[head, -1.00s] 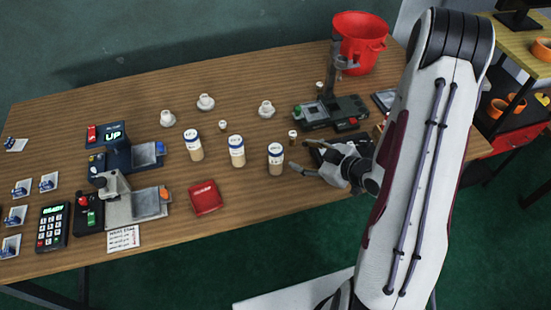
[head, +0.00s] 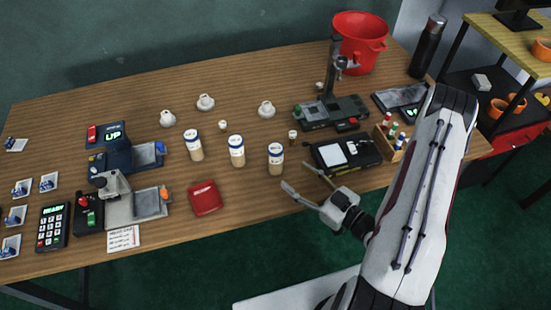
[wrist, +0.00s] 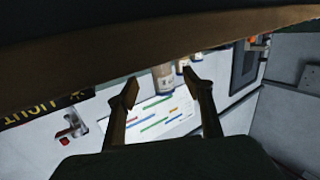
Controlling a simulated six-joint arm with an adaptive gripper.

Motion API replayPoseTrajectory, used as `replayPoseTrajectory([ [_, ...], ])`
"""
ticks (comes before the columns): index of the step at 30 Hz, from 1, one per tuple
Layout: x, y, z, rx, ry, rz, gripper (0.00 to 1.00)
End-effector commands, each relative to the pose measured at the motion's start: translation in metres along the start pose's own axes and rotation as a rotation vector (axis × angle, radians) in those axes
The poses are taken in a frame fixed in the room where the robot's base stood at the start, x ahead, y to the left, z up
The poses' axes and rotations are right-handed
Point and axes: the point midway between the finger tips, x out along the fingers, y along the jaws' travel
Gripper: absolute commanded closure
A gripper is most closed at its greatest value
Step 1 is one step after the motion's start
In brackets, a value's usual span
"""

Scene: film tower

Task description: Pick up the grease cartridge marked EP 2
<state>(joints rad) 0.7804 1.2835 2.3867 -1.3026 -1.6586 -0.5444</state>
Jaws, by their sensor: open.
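Three pale cylindrical cartridges with white and blue tops stand upright in a row mid-table: a left one (head: 195,146), a middle one (head: 237,151) and a right one (head: 275,158). Their markings are too small to read, so I cannot tell which is EP 2. My gripper (head: 296,176) is open and empty, just in front and right of the right cartridge, apart from it, near the table's front edge. In the wrist view, a cartridge (wrist: 163,80) shows beyond and between my open fingers (wrist: 162,84), with parts of others to its right.
A red packet (head: 205,198) lies left of my gripper. A black device with a white pad (head: 346,152) and a vial rack (head: 391,136) are to the right. White cups (head: 266,109) stand behind the cartridges. The wooden table (head: 250,195) is bare between packet and gripper.

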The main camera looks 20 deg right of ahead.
Motion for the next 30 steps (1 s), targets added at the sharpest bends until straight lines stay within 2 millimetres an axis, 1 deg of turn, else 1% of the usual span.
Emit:
replayPoseTrajectory([
  [6,-0.007,-0.003,-0.002,0.035,0.053,0.022,0.49],
  [18,-0.007,-0.003,-0.003,0.036,0.058,0.024,0.49],
  [23,-0.003,-0.004,-0.003,0.036,0.058,0.022,0.49],
  [30,0.01,-0.004,-0.004,0.036,0.056,0.021,0.49],
])
